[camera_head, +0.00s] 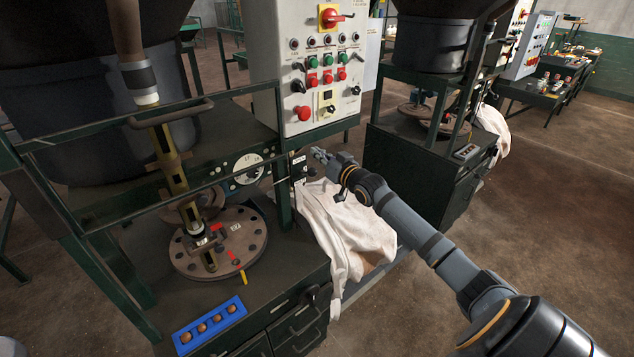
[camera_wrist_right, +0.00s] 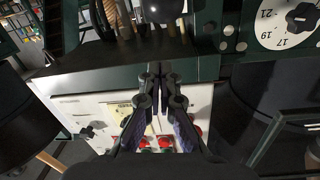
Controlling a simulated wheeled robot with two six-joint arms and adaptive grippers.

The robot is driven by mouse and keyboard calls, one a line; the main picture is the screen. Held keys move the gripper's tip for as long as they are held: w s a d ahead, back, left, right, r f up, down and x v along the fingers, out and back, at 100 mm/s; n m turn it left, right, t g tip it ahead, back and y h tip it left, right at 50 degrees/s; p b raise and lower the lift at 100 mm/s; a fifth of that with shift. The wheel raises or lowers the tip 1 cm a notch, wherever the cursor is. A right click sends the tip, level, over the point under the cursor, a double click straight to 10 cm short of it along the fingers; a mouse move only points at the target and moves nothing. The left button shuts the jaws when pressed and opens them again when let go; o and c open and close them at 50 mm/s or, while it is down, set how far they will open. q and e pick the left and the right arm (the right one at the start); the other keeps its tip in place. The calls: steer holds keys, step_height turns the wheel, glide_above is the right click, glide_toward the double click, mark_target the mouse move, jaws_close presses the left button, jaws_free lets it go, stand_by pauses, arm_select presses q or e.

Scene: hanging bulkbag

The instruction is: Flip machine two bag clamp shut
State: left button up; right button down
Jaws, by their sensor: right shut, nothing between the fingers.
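My right gripper (camera_head: 318,156) reaches in from the lower right and is shut and empty. Its fingertips are beside the green post of the nearer machine, below the control box. In the right wrist view its two fingers (camera_wrist_right: 158,72) lie together in front of a dark green edge. A white cloth bag (camera_head: 345,235) hangs beside the machine, below the gripper. A small dark part with white labels (camera_head: 300,168) is left of the fingertips; I cannot tell whether it is the bag clamp or how the clamp stands. My left gripper is not in view.
The control box (camera_head: 305,75) with red and green buttons is above the gripper. A dial (camera_head: 248,168) is to the left and shows in the wrist view (camera_wrist_right: 288,22). A round plate (camera_head: 218,243) and blue tray (camera_head: 210,325) are on the bench. A second machine (camera_head: 425,165) stands behind right.

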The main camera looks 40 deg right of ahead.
mark_target(308, 172)
steer(key=shift+w+f+b, duration=0.5)
steer(key=shift+b, duration=0.25)
steer(key=shift+a, duration=0.15)
steer(key=shift+s+a+f+p, duration=0.1)
steer(key=shift+s+f+p, duration=0.15)
steer(key=shift+f, duration=0.25)
steer(key=shift+s+a+f+p, duration=0.15)
steer(key=shift+f+p, duration=0.15)
steer(key=shift+f, duration=0.15)
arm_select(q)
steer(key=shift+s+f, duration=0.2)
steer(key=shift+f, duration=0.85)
arm_select(e)
steer(key=shift+s+f, duration=0.25)
steer(key=shift+f, duration=0.15)
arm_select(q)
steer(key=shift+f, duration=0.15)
arm_select(e)
steer(key=shift+f, duration=0.15)
